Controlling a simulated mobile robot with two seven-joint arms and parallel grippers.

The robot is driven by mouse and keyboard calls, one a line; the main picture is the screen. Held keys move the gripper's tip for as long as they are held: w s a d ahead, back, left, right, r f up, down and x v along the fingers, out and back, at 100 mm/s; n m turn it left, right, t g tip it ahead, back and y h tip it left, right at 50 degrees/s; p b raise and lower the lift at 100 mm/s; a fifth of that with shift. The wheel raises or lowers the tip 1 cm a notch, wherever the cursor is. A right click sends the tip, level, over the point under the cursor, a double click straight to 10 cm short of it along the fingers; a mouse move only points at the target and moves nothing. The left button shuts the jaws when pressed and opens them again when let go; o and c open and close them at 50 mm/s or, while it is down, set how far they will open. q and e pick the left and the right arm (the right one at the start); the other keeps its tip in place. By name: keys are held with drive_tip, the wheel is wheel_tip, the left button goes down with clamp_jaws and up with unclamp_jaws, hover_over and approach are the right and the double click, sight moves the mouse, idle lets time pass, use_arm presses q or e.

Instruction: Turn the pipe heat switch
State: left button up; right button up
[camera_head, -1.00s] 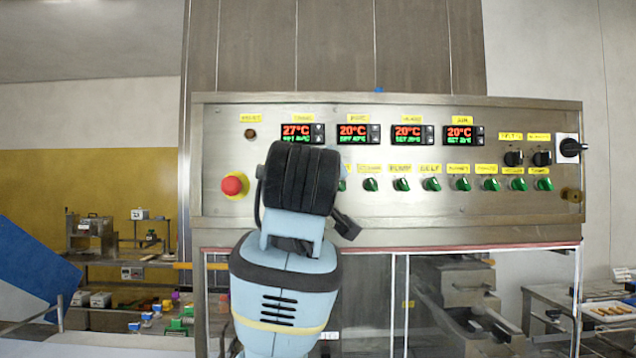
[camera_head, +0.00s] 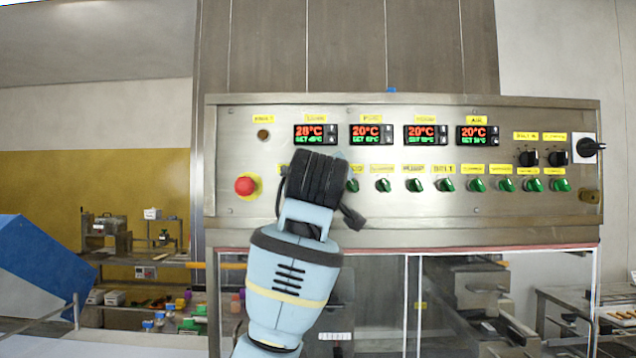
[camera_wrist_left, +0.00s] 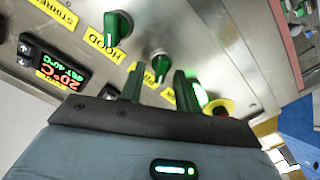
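The steel control panel (camera_head: 550,220) carries a row of green rotary switches under yellow labels; one switch (camera_head: 383,185) shows right of my left arm. My left wrist hides the panel's left switches and my left gripper in the head view. In the left wrist view, the two dark green fingers of my left gripper (camera_wrist_left: 160,72) are apart. A green switch (camera_wrist_left: 160,64) appears between them, close to the tips; I cannot tell if they touch it. Another switch (camera_wrist_left: 118,27) lies up and left. I cannot make out which label reads pipe heat. My right gripper is not in view.
A red stop button (camera_head: 245,186) sits left of my wrist. Temperature displays, including the one reading 28°C (camera_head: 315,134), line the panel above the switches. A black rotary handle (camera_head: 590,148) is at the far right. Glass doors (camera_head: 440,300) are below.

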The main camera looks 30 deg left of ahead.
use_arm(q)
clamp_jaws()
drive_tip(key=shift+m, duration=0.4)
drive_tip(key=m, duration=1.1)
drive_tip(key=shift+w+d, duration=0.25)
drive_tip(key=shift+d, duration=0.05)
drive_tip(key=shift+f, duration=0.1)
idle(0.4)
